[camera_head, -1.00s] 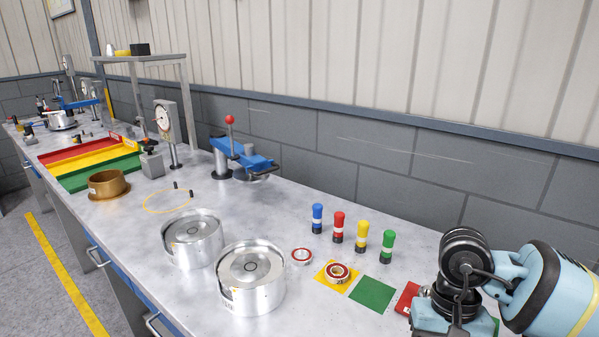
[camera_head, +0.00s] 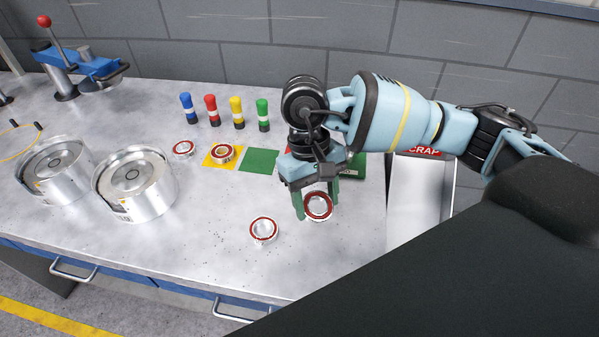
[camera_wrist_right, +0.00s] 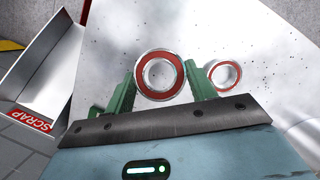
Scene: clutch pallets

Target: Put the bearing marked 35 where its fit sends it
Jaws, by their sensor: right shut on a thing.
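My right gripper (camera_head: 317,203) has green fingers and is shut on a red-sealed silver bearing (camera_head: 306,208), held just above or at the worktop. In the right wrist view the same bearing (camera_wrist_right: 141,77) sits between the fingertips (camera_wrist_right: 160,85). A second red-sealed bearing (camera_head: 264,240) lies on the bench to its left; it also shows in the wrist view (camera_wrist_right: 213,75). Another bearing (camera_head: 222,161) is on the yellow square (camera_head: 208,160), and one (camera_head: 184,154) lies beside it. The green square (camera_head: 259,161) is bare. I cannot read the number 35 on any bearing. My left gripper is not in view.
A SCRAP tray (camera_head: 420,200) stands right of my gripper. Several coloured posts (camera_head: 237,112) stand behind the squares. Two metal housings (camera_head: 135,185) and a blue press (camera_head: 80,66) are left. A red square is mostly hidden by my gripper. The front bench is fairly clear.

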